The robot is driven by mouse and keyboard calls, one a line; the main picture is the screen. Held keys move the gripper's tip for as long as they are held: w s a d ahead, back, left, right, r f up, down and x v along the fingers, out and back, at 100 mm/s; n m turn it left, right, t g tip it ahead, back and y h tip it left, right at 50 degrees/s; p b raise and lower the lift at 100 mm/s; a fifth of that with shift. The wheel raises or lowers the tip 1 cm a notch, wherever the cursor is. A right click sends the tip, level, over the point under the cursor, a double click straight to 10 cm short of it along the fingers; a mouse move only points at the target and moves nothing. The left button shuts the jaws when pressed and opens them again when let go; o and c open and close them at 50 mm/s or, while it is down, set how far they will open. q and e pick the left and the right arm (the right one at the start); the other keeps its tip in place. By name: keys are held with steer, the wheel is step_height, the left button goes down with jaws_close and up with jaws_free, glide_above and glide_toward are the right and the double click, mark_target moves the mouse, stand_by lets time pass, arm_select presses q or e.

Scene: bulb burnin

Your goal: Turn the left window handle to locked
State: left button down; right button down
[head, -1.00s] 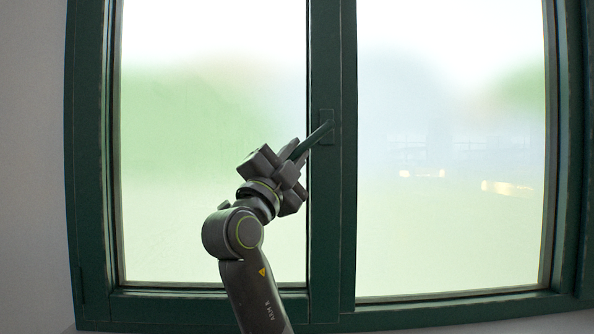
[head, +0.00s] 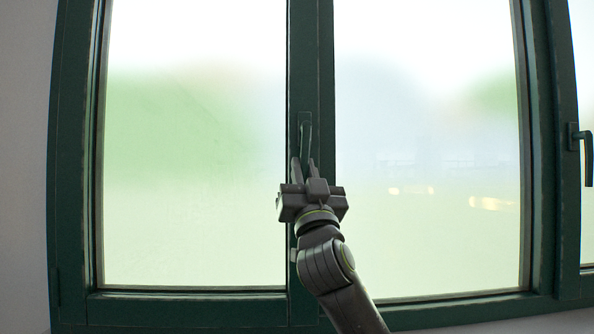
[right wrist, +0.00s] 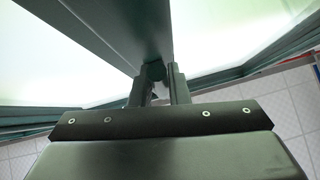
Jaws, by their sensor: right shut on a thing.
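The left window handle (head: 305,138) is dark green and sits on the centre post between the two frosted panes in the head view. It points nearly straight down from its plate. My right gripper (head: 304,165) comes up from below and is shut on the lower end of the handle. In the right wrist view the two fingers (right wrist: 162,88) close at the handle by the green post; the grip itself is partly hidden by the gripper body. My left gripper is not in view.
A second handle (head: 585,155) points down on the window frame at the far right. The green window frame (head: 170,308) surrounds the panes, with a sill below. A pale tiled floor (right wrist: 285,112) shows in the right wrist view.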

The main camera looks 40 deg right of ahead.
steer(key=shift+s+d+n+t+y, duration=0.15)
steer(key=shift+d+n+t+y, duration=0.15)
steer(key=shift+n+y, duration=0.65)
steer(key=c, duration=1.4)
jaws_free()
